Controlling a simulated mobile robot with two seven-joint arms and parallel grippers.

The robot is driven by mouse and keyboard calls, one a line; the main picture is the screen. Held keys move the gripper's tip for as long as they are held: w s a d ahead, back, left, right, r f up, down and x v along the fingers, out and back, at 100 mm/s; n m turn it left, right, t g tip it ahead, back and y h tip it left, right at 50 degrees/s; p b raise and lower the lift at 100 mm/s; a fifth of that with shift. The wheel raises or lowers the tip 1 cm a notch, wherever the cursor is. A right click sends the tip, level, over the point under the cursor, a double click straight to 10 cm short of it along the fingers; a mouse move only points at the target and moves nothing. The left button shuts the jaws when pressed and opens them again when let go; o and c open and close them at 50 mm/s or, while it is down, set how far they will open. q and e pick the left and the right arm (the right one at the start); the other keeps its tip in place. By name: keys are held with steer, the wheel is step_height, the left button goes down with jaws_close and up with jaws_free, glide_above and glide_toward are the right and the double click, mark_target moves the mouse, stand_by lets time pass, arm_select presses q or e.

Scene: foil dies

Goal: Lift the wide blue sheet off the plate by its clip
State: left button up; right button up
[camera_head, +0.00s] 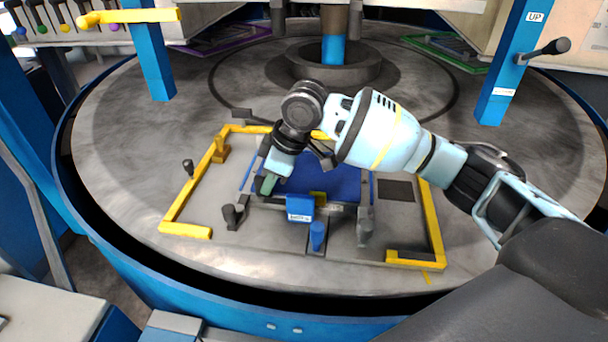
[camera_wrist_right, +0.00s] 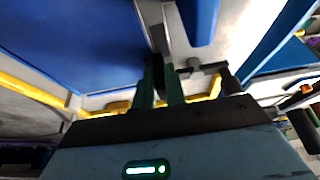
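The wide blue sheet (camera_head: 345,182) lies on the grey plate (camera_head: 205,203) inside a yellow corner frame. It also shows at the upper left of the right wrist view (camera_wrist_right: 75,40). My right gripper (camera_head: 267,185) reaches down at the sheet's left front edge, fingers pointing down. In the wrist view its two green fingers (camera_wrist_right: 160,88) stand close together, with a thin grey bar at their dark tips. Whether they hold it is unclear. A blue block with a white label (camera_head: 300,208) sits at the sheet's front edge, right of the gripper. I cannot make out which part is the clip.
Dark posts (camera_head: 230,216) and a blue knob (camera_head: 317,236) stand along the plate's front. A yellow bar (camera_head: 195,190) borders the left side. Blue uprights (camera_head: 512,62) rise behind. The round grey table (camera_head: 120,150) is clear around the frame.

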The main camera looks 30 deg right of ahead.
jaws_close()
steer(key=shift+r, duration=0.1)
step_height(320, 180, up, 10)
steer(key=shift+f, duration=0.1)
